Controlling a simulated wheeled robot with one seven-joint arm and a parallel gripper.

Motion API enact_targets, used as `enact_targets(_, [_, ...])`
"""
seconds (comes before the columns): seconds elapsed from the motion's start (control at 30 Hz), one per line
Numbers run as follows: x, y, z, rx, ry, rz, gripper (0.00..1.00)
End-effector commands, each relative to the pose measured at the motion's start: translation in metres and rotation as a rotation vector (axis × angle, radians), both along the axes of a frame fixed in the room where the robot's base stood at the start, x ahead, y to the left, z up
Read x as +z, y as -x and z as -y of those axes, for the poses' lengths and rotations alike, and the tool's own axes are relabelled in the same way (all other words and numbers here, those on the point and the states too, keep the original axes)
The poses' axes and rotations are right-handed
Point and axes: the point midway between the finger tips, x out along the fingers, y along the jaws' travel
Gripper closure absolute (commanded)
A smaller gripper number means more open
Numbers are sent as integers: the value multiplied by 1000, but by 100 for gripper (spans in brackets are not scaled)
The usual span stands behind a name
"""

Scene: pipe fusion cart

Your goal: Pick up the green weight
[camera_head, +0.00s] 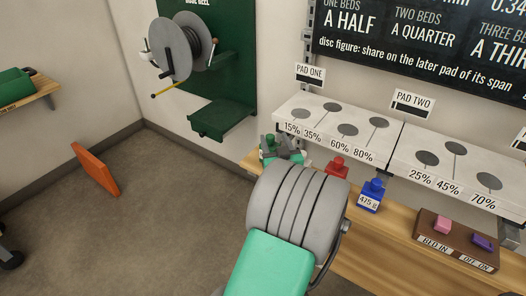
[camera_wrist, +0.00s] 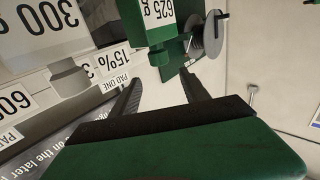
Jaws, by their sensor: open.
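The green weight (camera_wrist: 137,32) shows at the top of the wrist view, with an upside-down white 625 g label. It is cut off by the frame's upper edge. My gripper (camera_wrist: 162,76) is open, its two dark fingers apart with nothing seen between them. The weight lies beyond the fingertips, apart from them in the picture. In the head view, my arm hides most of that bench end. A small green patch (camera_head: 268,143) there seems to be the weight, beside grey parts I cannot clearly separate.
A red weight (camera_head: 337,167) and a blue 475 g weight (camera_head: 370,195) stand to the right on the wooden bench (camera_head: 375,262). A white pad unit (camera_head: 300,112) is behind them.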

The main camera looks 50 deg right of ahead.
Motion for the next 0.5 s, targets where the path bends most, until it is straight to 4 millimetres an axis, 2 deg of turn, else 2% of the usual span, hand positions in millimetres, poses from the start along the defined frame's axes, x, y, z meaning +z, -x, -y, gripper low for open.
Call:
enact_targets(0.03, [-14, 2, 1, -5, 0, 1, 46])
enact_targets(0.13, [-25, 1, 1, -3, 1, -1, 46])
enact_targets(0.27, [-26, -1, 5, -5, 0, -1, 46])
enact_targets(0.5, [-26, -28, 23, 0, -3, -3, 46])
